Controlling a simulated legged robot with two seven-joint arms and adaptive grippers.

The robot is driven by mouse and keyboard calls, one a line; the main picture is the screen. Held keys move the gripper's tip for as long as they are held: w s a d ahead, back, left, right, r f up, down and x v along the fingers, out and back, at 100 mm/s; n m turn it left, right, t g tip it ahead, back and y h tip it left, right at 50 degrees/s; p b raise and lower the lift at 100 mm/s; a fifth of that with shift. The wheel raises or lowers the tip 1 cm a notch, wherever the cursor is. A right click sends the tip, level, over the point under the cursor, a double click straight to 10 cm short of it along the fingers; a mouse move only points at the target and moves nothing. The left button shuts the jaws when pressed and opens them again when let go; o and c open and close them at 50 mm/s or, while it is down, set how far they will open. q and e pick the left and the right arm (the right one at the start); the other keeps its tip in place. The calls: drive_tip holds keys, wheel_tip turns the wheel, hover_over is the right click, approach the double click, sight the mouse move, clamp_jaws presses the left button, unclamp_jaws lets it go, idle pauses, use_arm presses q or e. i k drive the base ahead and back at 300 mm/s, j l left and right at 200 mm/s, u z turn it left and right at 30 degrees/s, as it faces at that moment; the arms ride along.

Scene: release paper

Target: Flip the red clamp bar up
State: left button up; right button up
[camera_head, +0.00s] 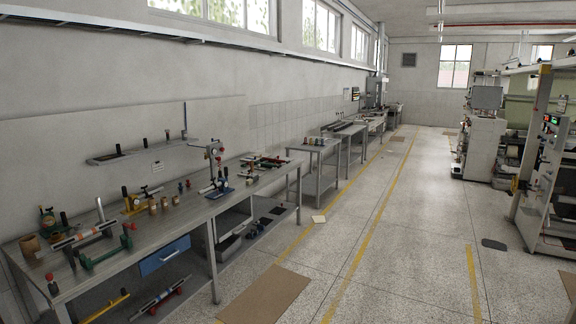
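I cannot make out for sure which part is the red clamp bar. Small red parts show on the machine at the right (545,165), too far off to tell whether any of them is a bar or how it is turned. Small red-tipped tools also lie on the long workbench (190,215) at the left, among them a green clamp-like tool (105,250) with red ends. Neither of my grippers is in view.
A grey machine with a monitor (486,98) stands farther back at the right. Smaller tables (316,148) line the left wall. A brown mat (264,295) lies on the floor by the workbench. The aisle with yellow lines (365,240) is mostly clear.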

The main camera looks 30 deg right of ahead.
sight(272, 160)
drive_tip(key=i+l+z, duration=0.55)
drive_tip(key=i, duration=0.15)
drive_tip(key=i+l+z, duration=0.4)
drive_tip(key=i, duration=0.3)
drive_tip(key=i+z, duration=0.45)
drive_tip(key=i, duration=0.3)
drive_tip(key=i+j+z, duration=0.2)
drive_tip(key=i+z, duration=0.2)
drive_tip(key=i, duration=0.3)
drive_tip(key=i+u, duration=0.15)
drive_tip(key=i, duration=0.3)
drive_tip(key=i+u, duration=0.2)
drive_tip(key=i, duration=0.25)
drive_tip(key=i+l+u, duration=0.15)
drive_tip(key=i, duration=0.3)
drive_tip(key=i+l+u, duration=0.15)
drive_tip(key=i, duration=0.35)
drive_tip(key=i+l+u, duration=0.15)
drive_tip(key=i, duration=0.25)
drive_tip(key=i+j+u, duration=0.4)
drive_tip(key=i, duration=0.85)
drive_tip(key=i+l+u, duration=0.2)
drive_tip(key=i+u, duration=0.2)
drive_tip(key=i, duration=0.9)
